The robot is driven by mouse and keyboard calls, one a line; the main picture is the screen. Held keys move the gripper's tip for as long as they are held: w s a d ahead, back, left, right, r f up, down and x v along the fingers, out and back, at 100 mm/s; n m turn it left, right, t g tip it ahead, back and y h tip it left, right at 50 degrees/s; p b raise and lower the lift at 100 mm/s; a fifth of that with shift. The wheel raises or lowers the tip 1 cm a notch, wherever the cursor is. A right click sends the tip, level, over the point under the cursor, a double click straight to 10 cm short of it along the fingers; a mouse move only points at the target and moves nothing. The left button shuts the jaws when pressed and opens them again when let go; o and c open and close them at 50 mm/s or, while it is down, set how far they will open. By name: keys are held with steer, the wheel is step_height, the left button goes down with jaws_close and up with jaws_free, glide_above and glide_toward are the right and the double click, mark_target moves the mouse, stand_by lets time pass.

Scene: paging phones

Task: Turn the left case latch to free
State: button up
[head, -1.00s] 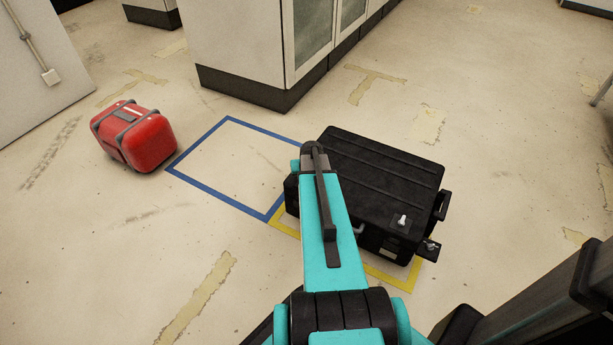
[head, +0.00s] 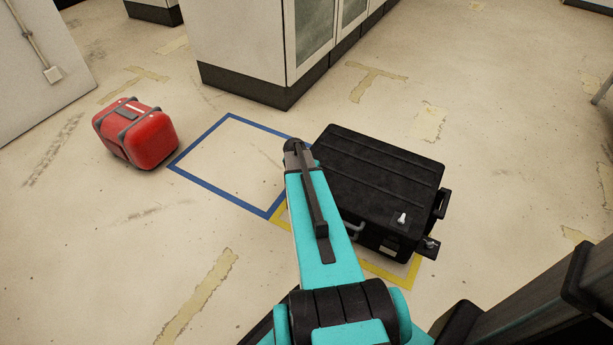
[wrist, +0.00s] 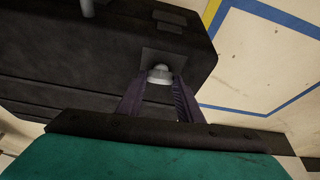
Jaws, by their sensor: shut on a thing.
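The black case (head: 380,170) lies on the floor to the right of my arm in the head view. Its dark surface (wrist: 70,60) also fills the upper left of the wrist view. My gripper (wrist: 159,82) has its two dark fingers on either side of the pale knob of the left latch (wrist: 160,73), shut on it. The latch sits on a dark square plate near the case's edge. My arm hides the left latch and the fingers in the head view. A second, pale latch knob (head: 402,218) shows at the case's right front corner.
A yellow floor outline (head: 384,277) runs around the case. An empty blue outline (head: 200,183) lies to its left, with a red case (head: 148,140) beyond. A pale cabinet (head: 235,45) stands behind. A black piece (head: 430,247) sticks out at the case's front right.

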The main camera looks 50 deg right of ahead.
steer(key=shift+d+m, duration=0.1)
steer(key=shift+m, duration=0.4)
steer(key=o, duration=1.1)
steer(key=shift+r, duration=0.1)
steer(key=p+v, duration=0.1)
steer(key=v, duration=0.5)
steer(key=p+v, duration=0.1)
steer(key=v, duration=0.6)
steer(key=shift+w+a+r, duration=0.15)
steer(key=shift+a+r, duration=0.1)
steer(key=shift+a, duration=0.1)
